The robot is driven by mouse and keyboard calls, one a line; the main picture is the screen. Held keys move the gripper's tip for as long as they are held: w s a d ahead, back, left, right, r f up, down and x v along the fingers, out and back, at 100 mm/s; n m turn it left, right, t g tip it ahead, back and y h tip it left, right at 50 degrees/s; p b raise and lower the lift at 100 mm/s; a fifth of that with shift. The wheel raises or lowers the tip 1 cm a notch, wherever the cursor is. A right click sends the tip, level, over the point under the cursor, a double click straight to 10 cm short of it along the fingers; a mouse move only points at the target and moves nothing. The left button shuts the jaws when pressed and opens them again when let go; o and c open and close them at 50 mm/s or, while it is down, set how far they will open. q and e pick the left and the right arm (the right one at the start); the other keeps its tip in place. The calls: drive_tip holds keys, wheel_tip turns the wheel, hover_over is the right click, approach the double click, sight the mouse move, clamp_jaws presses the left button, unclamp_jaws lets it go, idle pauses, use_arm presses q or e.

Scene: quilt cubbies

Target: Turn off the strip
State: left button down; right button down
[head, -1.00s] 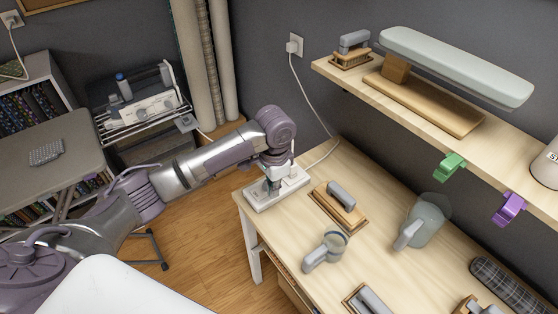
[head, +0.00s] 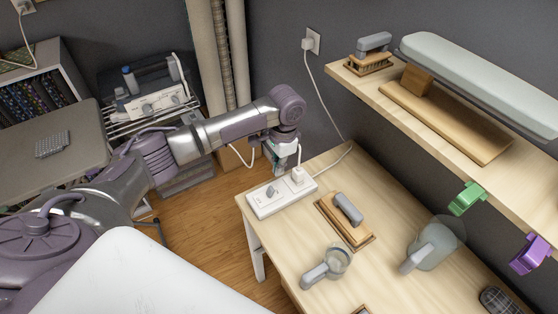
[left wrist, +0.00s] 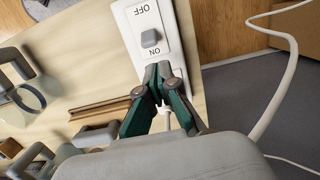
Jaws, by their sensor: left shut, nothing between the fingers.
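In the left wrist view the strip (left wrist: 139,12) shows the switch (left wrist: 149,37) between upside-down OFF and ON labels, nearer ON. My right gripper is out of view.
A wooden block with a grey handle (head: 348,209), a cup (head: 335,262) and a clear jug (head: 432,245) stand on the table. A shelf (head: 440,120) overhangs the back. A white cord (head: 318,90) runs to the wall outlet.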

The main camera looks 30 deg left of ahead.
sight(270, 192)
use_arm(q)
drive_tip(key=f, duration=0.5)
drive_tip(key=shift+s+a+p, duration=0.15)
drive_tip(key=shift+s+p, duration=0.1)
drive_tip(key=shift+p, duration=0.1)
drive_tip(key=shift+f, duration=0.35)
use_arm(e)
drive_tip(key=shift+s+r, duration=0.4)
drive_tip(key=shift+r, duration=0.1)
use_arm(q)
drive_tip(key=shift+w, duration=0.15)
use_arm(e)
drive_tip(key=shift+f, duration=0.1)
